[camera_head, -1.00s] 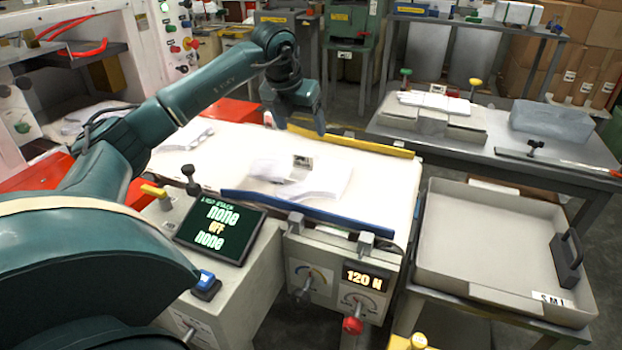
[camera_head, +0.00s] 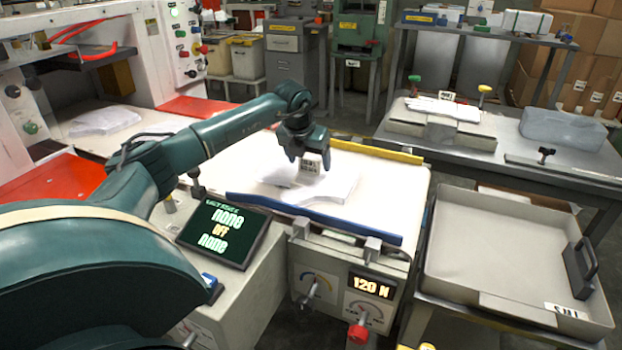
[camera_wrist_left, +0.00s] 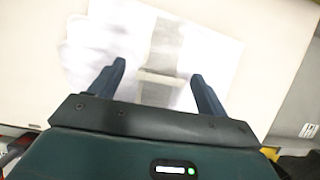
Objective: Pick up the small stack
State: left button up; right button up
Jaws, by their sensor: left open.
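My left gripper (camera_head: 308,155) is over the far part of the stack, fingers pointing down. In the wrist view it (camera_wrist_left: 158,70) is open, one finger on each side of the grey band. Whether the fingers touch the stack is unclear. My right gripper is out of view.
A blue rail (camera_head: 315,217) edges the near side of the table and a yellow rail (camera_head: 378,150) the far side. A display (camera_head: 224,232) stands at the front left. An empty grey tray (camera_head: 490,240) is at right. A bench behind holds another paper stack (camera_head: 443,108).

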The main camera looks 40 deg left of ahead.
pick_arm(q)
jog(key=shift+w+f, duration=0.15)
jog(key=shift+f, duration=0.15)
jog(key=shift+c, duration=0.3)
jog(key=c, duration=1.3)
